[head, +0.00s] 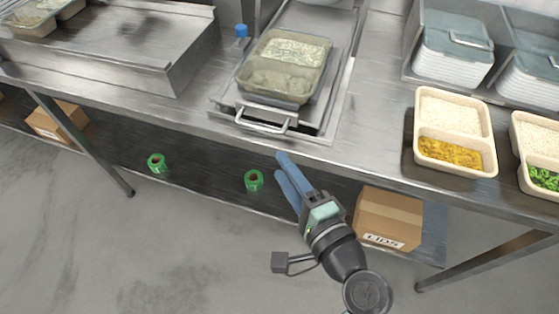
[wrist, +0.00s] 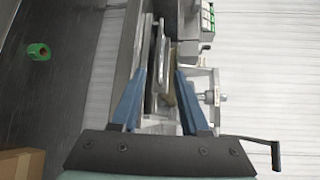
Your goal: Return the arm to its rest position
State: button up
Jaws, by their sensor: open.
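My gripper (head: 279,165) has two blue fingers and is in front of the steel table's front edge, below the metal handle (head: 262,122) of the sealing machine (head: 341,97). The fingers stand apart with nothing between them. In the wrist view my gripper (wrist: 160,88) also shows open and empty, with parts of the machine beyond the fingertips. My arm reaches up from the lower right in the head view. A container of rice (head: 285,68) under clear film sits in the machine's tray, apart from my gripper.
A tray with rice and yellow food (head: 450,152) and a tray with rice and greens (head: 541,150) stand at the right of the table (head: 375,65). Stacked lids (head: 452,50) are behind them. A cardboard box (head: 389,217) and green rolls (head: 254,180) lie on the lower shelf. The front floor is clear.

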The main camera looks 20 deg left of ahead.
dwell(0.5)
jog(key=w+d+r+n+t+h+p, duration=0.1)
jog(key=w+r+n+t+h, duration=0.15)
jog(key=r, duration=0.65)
jog(key=w+d+r+n+t+h+p, duration=0.1)
jog(key=w+r+n+t+p, duration=0.15)
jog(key=r, duration=0.75)
jog(key=w+d+r+n+t+h+p, duration=0.1)
jog(key=w+d+r+n+t+h, duration=0.15)
jog(key=r, duration=0.65)
jog(key=s+d+r+n+t+h, duration=0.1)
jog(key=s+r+t, duration=0.1)
jog(key=r, duration=0.7)
jog(key=s+d+r+n+t+h+p, duration=0.1)
jog(key=s+r+t+h, duration=0.1)
jog(key=s+r, duration=0.3)
jog(key=s+d+r+n+t+h+p, duration=0.1)
jog(key=s+r+t+h, duration=0.1)
jog(key=r, duration=1.1)
jog(key=shift+s+r+t, duration=0.4)
jog(key=shift+s+t, duration=0.5)
jog(key=shift+t, duration=0.15)
